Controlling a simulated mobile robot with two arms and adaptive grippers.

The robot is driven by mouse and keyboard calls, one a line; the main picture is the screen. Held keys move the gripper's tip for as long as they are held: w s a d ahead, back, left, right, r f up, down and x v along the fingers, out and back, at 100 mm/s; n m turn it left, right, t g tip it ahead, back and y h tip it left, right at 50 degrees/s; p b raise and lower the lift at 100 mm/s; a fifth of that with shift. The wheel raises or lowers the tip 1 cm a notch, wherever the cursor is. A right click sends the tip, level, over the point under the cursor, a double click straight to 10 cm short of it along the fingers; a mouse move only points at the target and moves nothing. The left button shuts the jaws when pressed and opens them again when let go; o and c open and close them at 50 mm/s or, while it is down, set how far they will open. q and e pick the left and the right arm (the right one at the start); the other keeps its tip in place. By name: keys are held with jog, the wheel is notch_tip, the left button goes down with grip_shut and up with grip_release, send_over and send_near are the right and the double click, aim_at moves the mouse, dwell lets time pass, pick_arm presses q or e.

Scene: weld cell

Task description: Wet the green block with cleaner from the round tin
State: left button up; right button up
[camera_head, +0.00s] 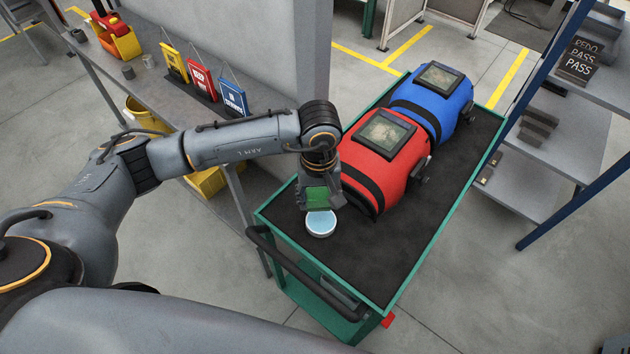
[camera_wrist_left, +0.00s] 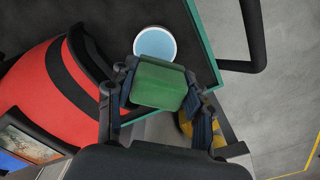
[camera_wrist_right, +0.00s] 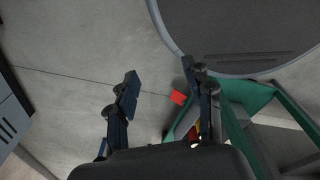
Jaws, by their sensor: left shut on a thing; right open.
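The green block (camera_head: 317,197) is held in my left gripper (camera_head: 319,200), which is shut on it. In the left wrist view the green block (camera_wrist_left: 159,84) sits between the two fingers. The round tin (camera_head: 320,223) stands on the cart's dark top near its front left end, with pale blue inside. In the left wrist view the tin (camera_wrist_left: 155,43) shows just beyond the block. The block is very near the tin; I cannot tell whether they touch. My right gripper (camera_wrist_right: 158,82) is open and empty, seen only in the right wrist view, above the floor near the cart.
A shelf rack (camera_head: 550,150) stands at the right.

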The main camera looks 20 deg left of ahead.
aim_at(325, 206)
pick_arm(q)
jog(key=shift+a+f, duration=0.1)
jog(key=shift+f, duration=0.45)
jog(key=shift+w+d+f+b, duration=0.2)
jog(key=shift+d+f+b, duration=0.25)
jog(key=shift+d+f, duration=0.4)
jog(key=f, duration=0.1)
jog(key=f+b, duration=0.1)
jog(key=f, duration=0.1)
jog(key=shift+a+f, duration=0.25)
jog(key=shift+a, duration=0.15)
jog(key=shift+d+f, duration=0.1)
jog(key=shift+f, duration=0.1)
pick_arm(e)
jog(key=shift+a+f, duration=0.25)
jog(key=shift+f, duration=0.2)
jog(key=shift+a+f, duration=0.2)
jog(key=shift+f, duration=0.25)
jog(key=shift+d, duration=0.6)
pick_arm(q)
jog(key=shift+f+b, duration=0.35)
jog(key=shift+b, duration=0.2)
pick_arm(e)
jog(key=shift+f, duration=0.35)
pick_arm(q)
jog(key=shift+f, duration=0.15)
pick_arm(e)
jog(key=shift+s+a+f, duration=0.1)
jog(key=shift+a+f, duration=0.05)
jog(key=shift+a, duration=0.15)
